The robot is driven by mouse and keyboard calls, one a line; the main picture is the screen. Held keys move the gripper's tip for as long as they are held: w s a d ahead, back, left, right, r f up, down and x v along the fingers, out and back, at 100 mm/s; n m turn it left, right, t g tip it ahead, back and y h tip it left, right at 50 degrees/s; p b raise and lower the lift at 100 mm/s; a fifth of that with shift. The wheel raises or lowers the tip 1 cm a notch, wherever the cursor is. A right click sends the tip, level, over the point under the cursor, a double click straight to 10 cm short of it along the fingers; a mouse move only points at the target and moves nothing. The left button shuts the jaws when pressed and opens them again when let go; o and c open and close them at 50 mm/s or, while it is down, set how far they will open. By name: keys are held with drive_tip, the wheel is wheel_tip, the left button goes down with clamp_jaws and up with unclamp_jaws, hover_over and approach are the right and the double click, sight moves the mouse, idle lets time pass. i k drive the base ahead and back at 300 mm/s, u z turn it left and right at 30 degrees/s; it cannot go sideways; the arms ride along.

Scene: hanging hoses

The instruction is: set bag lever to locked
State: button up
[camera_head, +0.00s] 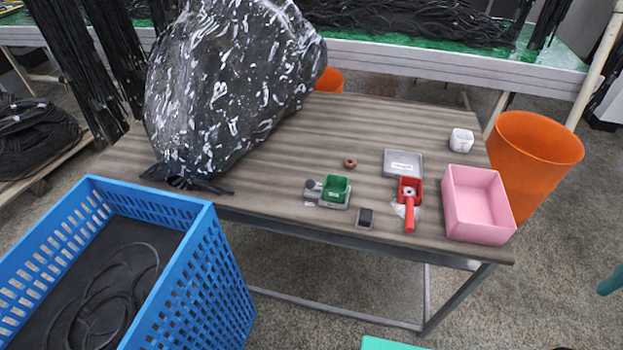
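A red lever (409,216) on a small red housing (416,186) sits near the front edge of the wooden table. Its handle points toward the front edge. A grey plate with a white label (403,166) lies just behind it; the label is too small to read. To the left is a small green box on a grey base (336,188), with a grey knob (313,186) at its left side. I cannot tell which of these is the bag lever, or which position is locked. My gripper is not in view.
A large black-and-white bag (225,85) covers the table's left part. A pink bin (478,205), a white cup (461,140), a brown ring (350,162) and a small dark block (366,217) are on the table (265,180). A blue crate (195,285) stands front left, an orange bucket (535,160) right.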

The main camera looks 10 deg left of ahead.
sight(310, 184)
drive_tip(key=u, duration=1.85)
drive_tip(key=k, duration=0.9)
drive_tip(key=z, duration=0.65)
drive_tip(key=i, duration=1)
